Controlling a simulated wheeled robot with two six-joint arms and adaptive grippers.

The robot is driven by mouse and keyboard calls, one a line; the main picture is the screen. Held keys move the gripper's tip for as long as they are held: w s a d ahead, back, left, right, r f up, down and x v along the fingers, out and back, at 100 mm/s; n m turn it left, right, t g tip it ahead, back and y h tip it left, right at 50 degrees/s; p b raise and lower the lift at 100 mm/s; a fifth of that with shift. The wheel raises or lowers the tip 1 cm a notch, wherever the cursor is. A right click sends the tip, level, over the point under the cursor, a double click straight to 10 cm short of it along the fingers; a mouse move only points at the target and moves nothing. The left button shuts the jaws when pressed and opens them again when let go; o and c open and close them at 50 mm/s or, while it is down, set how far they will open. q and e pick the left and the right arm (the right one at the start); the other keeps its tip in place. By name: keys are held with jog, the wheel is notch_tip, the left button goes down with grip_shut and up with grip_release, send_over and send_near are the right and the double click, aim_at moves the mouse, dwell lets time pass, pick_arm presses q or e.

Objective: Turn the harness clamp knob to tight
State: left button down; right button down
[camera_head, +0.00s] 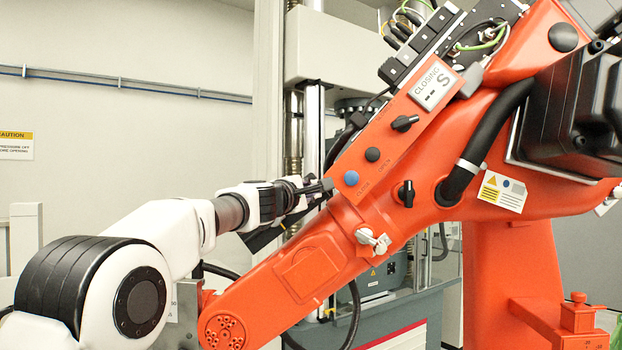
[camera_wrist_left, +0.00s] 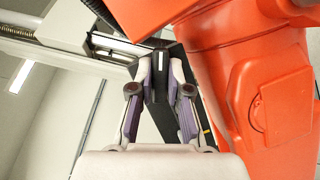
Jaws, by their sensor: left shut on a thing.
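My left gripper (camera_head: 322,187) reaches in from the left in the head view, its tips close to the left edge of the orange arm beside a blue button (camera_head: 351,178). In the left wrist view my left gripper (camera_wrist_left: 160,58) is shut on a dark narrow piece (camera_wrist_left: 160,85) between its fingers. Black knobs sit on the orange arm, an upper one (camera_head: 405,123) and a lower one (camera_head: 407,193). A silver winged knob (camera_head: 373,240) is lower. No readable label shows which is the harness clamp knob. My right gripper is not in view.
The large orange arm (camera_head: 300,275) fills the middle and right. A black hose (camera_head: 490,135) loops along it, with a label panel (camera_head: 436,85) above. A grey testing machine (camera_head: 375,275) stands behind. The left side before the wall is open.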

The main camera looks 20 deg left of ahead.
pick_arm(q)
jog(key=c, duration=1.1)
grip_release()
jog(key=shift+w+a, duration=0.1)
jog(key=shift+a, duration=0.05)
